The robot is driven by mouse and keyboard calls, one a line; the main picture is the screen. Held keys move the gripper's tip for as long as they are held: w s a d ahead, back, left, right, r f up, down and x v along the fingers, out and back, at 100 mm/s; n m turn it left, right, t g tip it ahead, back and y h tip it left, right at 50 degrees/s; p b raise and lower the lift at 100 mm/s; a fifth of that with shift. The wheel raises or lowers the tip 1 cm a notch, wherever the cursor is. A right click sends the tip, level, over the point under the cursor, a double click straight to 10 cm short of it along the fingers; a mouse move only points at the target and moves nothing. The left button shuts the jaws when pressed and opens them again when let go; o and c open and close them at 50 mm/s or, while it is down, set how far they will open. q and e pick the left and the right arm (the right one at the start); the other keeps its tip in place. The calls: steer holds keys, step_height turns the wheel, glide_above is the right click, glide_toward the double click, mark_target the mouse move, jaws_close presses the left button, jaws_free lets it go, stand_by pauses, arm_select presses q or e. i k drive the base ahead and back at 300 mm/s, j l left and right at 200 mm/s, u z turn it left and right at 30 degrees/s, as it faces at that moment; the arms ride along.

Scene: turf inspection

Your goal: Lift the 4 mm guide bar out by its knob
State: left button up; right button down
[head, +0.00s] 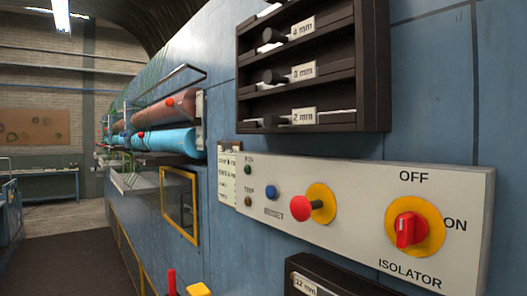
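The 4 mm guide bar (268,46) lies in the top visible slot of a dark rack on the blue machine wall in the head view. Its black knob (275,35) sticks out towards the left, beside the "4 mm" label (302,28). The light bar shows only in part behind the knob. Similar bars with black knobs sit in the slots below, at the labels "3 mm" (303,71) and "2 mm" (304,115). The rack (372,65) runs out of the top of the picture. Neither of my grippers is in view.
Below the rack is a white control panel (350,215) with a protruding red stop button (301,208) and a red isolator knob (405,230). A second dark rack (345,275) marked "12 mm" shows at the bottom. Rollers (165,140) stand further left. Open floor (75,245) lies left.

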mark_target(272, 36)
steer(key=i+j+z, duration=0.1)
steer(key=j, duration=0.25)
steer(key=i+j+z, duration=0.15)
steer(key=j, duration=0.2)
steer(key=j+z, duration=0.1)
steer(key=j, duration=0.25)
steer(key=k+l+z, duration=0.25)
steer(key=z, duration=0.25)
